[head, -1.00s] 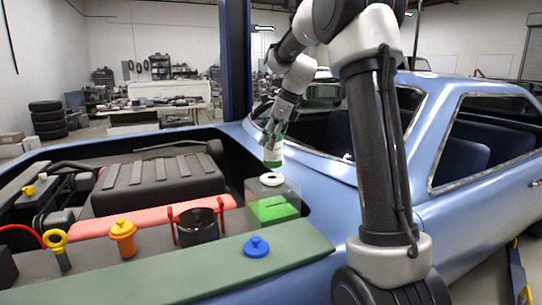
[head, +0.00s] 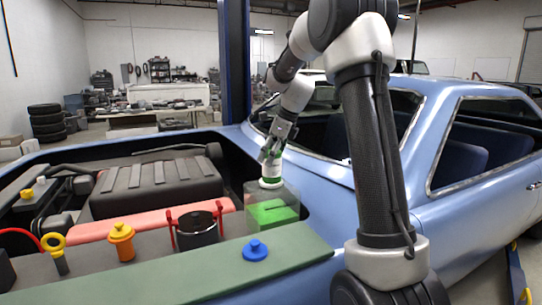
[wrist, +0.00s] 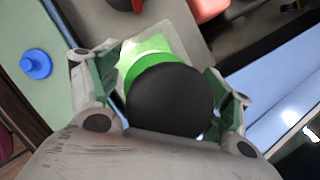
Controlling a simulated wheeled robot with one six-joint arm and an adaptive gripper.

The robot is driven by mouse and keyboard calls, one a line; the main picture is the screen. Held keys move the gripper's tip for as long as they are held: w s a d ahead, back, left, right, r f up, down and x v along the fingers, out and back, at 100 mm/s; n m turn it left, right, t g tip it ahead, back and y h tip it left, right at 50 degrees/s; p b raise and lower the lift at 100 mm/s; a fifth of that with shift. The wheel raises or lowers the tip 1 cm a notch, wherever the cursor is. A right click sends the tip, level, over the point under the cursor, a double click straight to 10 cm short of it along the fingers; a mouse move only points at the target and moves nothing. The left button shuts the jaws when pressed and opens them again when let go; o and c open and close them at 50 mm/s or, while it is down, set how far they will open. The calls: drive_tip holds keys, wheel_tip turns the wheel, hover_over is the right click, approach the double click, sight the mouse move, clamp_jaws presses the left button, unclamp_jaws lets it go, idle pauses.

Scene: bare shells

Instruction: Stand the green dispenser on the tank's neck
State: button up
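The green dispenser (head: 273,170), a bottle with a white band, is upright at the top of the tank. Its black end (wrist: 170,100) fills the middle of the wrist view. The tank (head: 283,207) is a clear box with green liquid inside. The white neck (head: 271,183) shows just under the dispenser; they appear to touch, but the contact is too small to be sure. My gripper (head: 272,151) is shut on the dispenser, with a finger on either side of it. The wrist view also shows the tank (wrist: 180,40) beyond the dispenser.
A blue cap (head: 256,250) lies on the green ledge in front of the tank. The blue car body is close on the right.

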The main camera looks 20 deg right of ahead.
drive_tip(key=v, duration=1.1)
drive_tip(key=s+a+r+n+h, duration=0.1)
drive_tip(key=s+a+r+n, duration=0.15)
drive_tip(key=s+n, duration=0.5)
drive_tip(key=s+a+f+n+h, duration=0.1)
drive_tip(key=s+f+n, duration=0.4)
drive_tip(key=s+n, duration=0.4)
drive_tip(key=s+a+f+n+t+h, duration=0.1)
drive_tip(key=s+f+n, duration=0.4)
drive_tip(key=s+n, duration=0.5)
drive_tip(key=s, duration=0.6)
drive_tip(key=shift+s+f, duration=0.25)
drive_tip(key=shift+s, duration=0.05)
